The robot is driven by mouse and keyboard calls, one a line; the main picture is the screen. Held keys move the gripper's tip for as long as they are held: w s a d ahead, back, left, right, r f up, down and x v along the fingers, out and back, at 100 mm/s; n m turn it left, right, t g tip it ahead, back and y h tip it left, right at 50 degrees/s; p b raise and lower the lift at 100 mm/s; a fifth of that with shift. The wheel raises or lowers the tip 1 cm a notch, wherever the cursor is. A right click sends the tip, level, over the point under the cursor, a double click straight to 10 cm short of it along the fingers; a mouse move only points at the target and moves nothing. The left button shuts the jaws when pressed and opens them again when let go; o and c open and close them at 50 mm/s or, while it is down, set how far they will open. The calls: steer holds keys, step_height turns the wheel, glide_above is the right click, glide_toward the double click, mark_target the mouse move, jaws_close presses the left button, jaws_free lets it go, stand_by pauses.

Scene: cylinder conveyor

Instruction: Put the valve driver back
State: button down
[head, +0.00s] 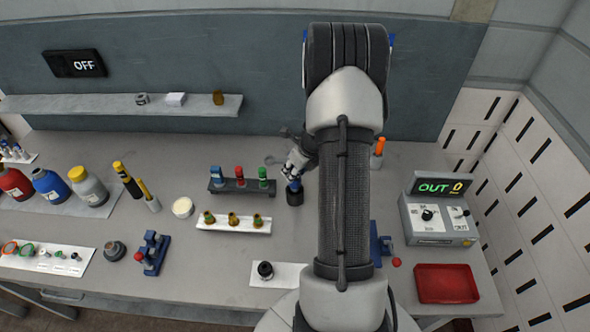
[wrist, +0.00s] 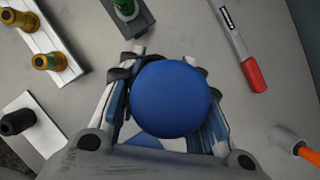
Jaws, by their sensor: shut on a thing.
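My gripper (wrist: 170,95) is shut on a blue, round-topped tool (wrist: 172,97), which looks like the valve driver. The wrist view looks down on its blue top, with a finger on each side. In the head view my gripper (head: 294,172) is left of my arm, above the middle of the bench. The blue part (head: 293,186) shows just under the fingers, above a short black cylinder (head: 295,198). I cannot tell whether that cylinder is the tool's lower end or a separate cup, nor whether it touches the bench.
A dark rack (head: 240,187) with blue, red and green pieces and a white tray (head: 215,226) with brass pieces stand left. A black knob sits on a white plate (head: 285,275) in front. An orange-handled tool (head: 380,146) and a red-capped marker (wrist: 250,72) are right.

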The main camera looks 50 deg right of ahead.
mark_target(295, 182)
steer(key=shift+f+b, duration=0.4)
steer(key=shift+f, duration=0.1)
steer(key=shift+f+b, duration=2.25)
steer(key=shift+f, duration=0.1)
steer(key=shift+s+a, duration=0.2)
steer(key=shift+a, duration=0.05)
steer(key=shift+w+d+f, duration=0.15)
steer(key=shift+d, duration=0.05)
steer(key=shift+a+r+p, duration=0.15)
steer(key=shift+r+p, duration=0.55)
steer(key=shift+p, duration=0.15)
steer(key=shift+r+p, duration=0.4)
steer(key=shift+d+r+p, duration=0.1)
steer(key=shift+d+p, duration=0.15)
steer(key=shift+p, duration=0.1)
